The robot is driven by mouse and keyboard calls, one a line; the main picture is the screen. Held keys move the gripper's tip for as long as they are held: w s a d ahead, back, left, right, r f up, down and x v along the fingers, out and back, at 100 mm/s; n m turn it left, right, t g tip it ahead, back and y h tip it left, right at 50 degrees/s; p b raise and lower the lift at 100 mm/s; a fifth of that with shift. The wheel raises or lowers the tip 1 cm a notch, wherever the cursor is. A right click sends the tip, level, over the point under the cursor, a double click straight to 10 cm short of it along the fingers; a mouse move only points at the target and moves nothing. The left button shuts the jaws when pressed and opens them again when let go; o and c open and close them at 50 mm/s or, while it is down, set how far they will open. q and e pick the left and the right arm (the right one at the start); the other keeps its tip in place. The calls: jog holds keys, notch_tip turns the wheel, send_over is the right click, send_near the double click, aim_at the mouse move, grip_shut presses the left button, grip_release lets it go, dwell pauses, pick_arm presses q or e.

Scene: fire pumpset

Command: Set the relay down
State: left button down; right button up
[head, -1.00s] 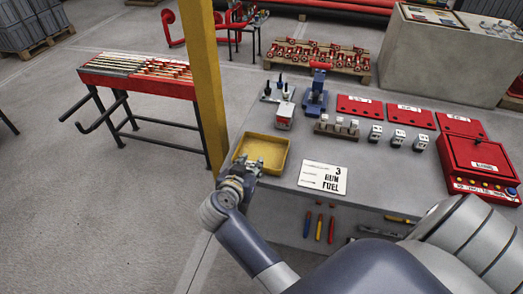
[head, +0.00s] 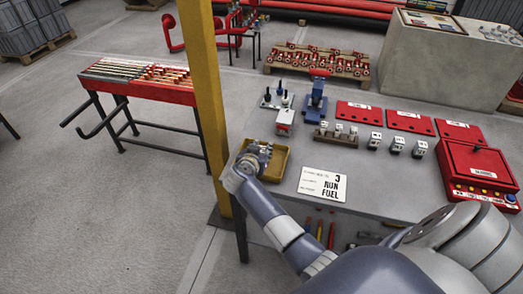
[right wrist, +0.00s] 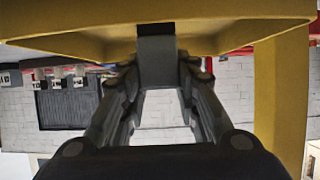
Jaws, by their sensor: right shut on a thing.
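My right gripper (head: 256,150) is at the yellow tray (head: 280,165) on the bench, over the tray's left part. In the right wrist view my right gripper (right wrist: 157,80) has its fingers closed on a dark grey block, the relay (right wrist: 157,62). The relay's far end is close to the yellow tray (right wrist: 60,45); I cannot tell whether it touches the tray. In the head view the relay is hidden by the gripper. My left gripper is not in view.
A yellow post (head: 207,90) stands close left of the tray. A white card (head: 322,184) lies right of it. A small white-and-red device (head: 284,122) and a blue press-like tool (head: 314,98) stand behind. Small grey blocks (head: 397,146) and a red box (head: 480,170) are farther right.

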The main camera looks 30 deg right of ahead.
jog(key=shift+f, duration=0.1)
jog(key=o, duration=1.1)
jog(key=shift+f, duration=0.1)
